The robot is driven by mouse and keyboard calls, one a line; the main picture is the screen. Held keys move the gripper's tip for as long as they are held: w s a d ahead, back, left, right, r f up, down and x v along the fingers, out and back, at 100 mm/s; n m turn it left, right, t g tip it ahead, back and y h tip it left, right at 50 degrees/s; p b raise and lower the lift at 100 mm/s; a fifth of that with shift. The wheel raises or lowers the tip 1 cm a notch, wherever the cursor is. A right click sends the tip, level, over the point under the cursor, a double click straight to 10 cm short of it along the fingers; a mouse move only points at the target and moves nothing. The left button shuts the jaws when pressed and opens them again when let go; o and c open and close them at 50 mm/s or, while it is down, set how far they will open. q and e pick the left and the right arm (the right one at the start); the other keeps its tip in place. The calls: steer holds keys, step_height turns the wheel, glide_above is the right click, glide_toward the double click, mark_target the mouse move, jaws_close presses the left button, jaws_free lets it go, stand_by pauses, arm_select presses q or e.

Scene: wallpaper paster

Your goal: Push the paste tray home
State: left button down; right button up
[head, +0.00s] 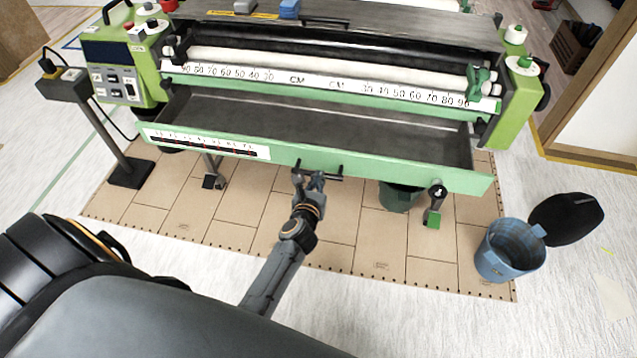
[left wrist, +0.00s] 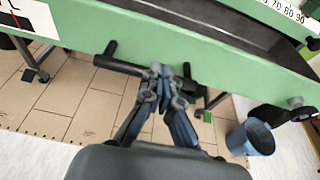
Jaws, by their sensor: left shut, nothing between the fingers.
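The paste tray (head: 330,130) is a long dark trough with a green front panel, pulled out toward me below the rollers of the green machine. A black bar handle (head: 325,176) sits on the middle of its front. My left gripper (head: 308,177) is shut at the handle, its fingertips close to the front panel. In the left wrist view the gripper (left wrist: 168,78) overlaps the right part of the handle (left wrist: 120,66). I cannot tell whether the fingers touch the bar. Nothing shows between the fingers. My right gripper is not in view.
A blue bin (head: 510,250) with a black lid open stands at the right. A dark green bucket (head: 400,196) is under the tray's right part. A black stand (head: 110,140) is at the left. Brown boards cover the floor below, mostly clear in front.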

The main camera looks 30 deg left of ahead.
mark_target(325, 161)
arm_select(q)
steer(key=b+x, duration=0.1)
steer(key=x, duration=0.3)
steer(key=shift+w+f, duration=0.2)
steer(key=shift+w, duration=0.15)
steer(key=shift+w+a+f, duration=0.15)
steer(key=shift+w+a, duration=0.05)
steer(key=shift+w, duration=0.4)
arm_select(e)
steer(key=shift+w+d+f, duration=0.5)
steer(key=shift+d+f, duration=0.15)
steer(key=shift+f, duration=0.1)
